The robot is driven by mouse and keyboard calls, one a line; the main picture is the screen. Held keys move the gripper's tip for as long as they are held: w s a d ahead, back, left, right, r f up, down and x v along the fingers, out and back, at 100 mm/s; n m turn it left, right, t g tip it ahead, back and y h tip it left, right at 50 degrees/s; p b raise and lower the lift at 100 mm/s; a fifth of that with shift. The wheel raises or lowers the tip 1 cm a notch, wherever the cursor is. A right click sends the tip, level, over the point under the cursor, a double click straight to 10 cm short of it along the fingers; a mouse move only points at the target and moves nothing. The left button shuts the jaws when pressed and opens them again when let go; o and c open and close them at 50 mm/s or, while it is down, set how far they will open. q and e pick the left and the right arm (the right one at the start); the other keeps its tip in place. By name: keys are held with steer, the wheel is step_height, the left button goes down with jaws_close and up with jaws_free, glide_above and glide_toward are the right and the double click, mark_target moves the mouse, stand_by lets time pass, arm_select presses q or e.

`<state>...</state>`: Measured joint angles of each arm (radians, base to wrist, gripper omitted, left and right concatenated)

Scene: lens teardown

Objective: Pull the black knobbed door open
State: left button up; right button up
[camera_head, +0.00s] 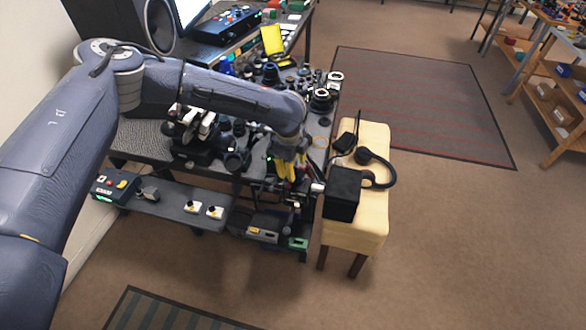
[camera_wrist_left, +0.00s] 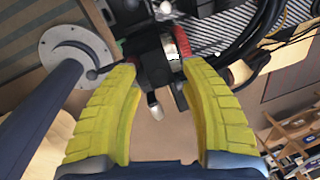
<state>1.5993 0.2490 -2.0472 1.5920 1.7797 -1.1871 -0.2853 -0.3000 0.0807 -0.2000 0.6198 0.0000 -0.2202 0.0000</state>
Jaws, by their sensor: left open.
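I cannot clearly pick out a black knobbed door. A black box (camera_head: 342,192) stands on the yellow-topped stool, with a small pale knob-like piece (camera_head: 318,187) by its left side; I cannot tell whether they are joined. My left gripper (camera_head: 285,172), with yellow fingers, points down at the bench's right edge, left of the box. In the left wrist view the gripper (camera_wrist_left: 163,68) is open. A dark part with a silver ring (camera_wrist_left: 170,46) shows between its fingertips, with a short pale-ended piece (camera_wrist_left: 153,106) below; contact is unclear. My right gripper is out of view.
The bench is crowded with dark lens parts (camera_head: 270,72). A lower shelf (camera_head: 175,206) holds small devices. A black looped cable or headset (camera_head: 380,170) lies on the yellow stool (camera_head: 352,236). Open floor (camera_head: 440,230) lies right of the stool.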

arm_select(q)
steer(key=shift+w+d+f, duration=0.1)
steer(key=shift+f, duration=0.7)
jaws_close()
